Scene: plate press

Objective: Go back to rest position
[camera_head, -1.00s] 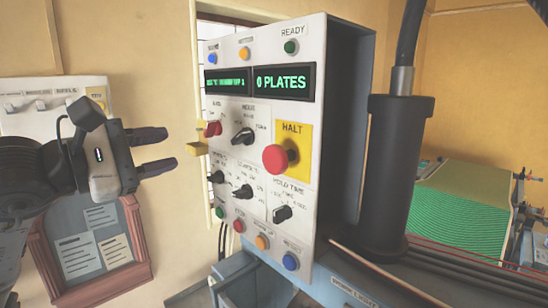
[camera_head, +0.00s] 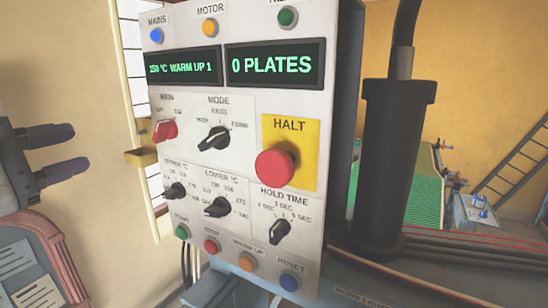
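My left gripper (camera_head: 58,154) is at the left edge of the head view. Its two dark fingers are spread apart with nothing between them. It is to the left of the control panel (camera_head: 222,140) and clear of it. The panel has a red HALT button (camera_head: 276,167) on a yellow plate, a red main switch (camera_head: 164,130) and a mode knob (camera_head: 214,138). Its displays read "150 °C WARM UP 1" and "0 PLATES". The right gripper is not in view.
A dark cylinder (camera_head: 392,165) stands right of the panel. Behind it are a green ridged surface (camera_head: 425,190) and a ladder-like frame (camera_head: 518,163). A yellow block (camera_head: 141,156) is at the panel's left side. A framed board (camera_head: 35,270) is at lower left.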

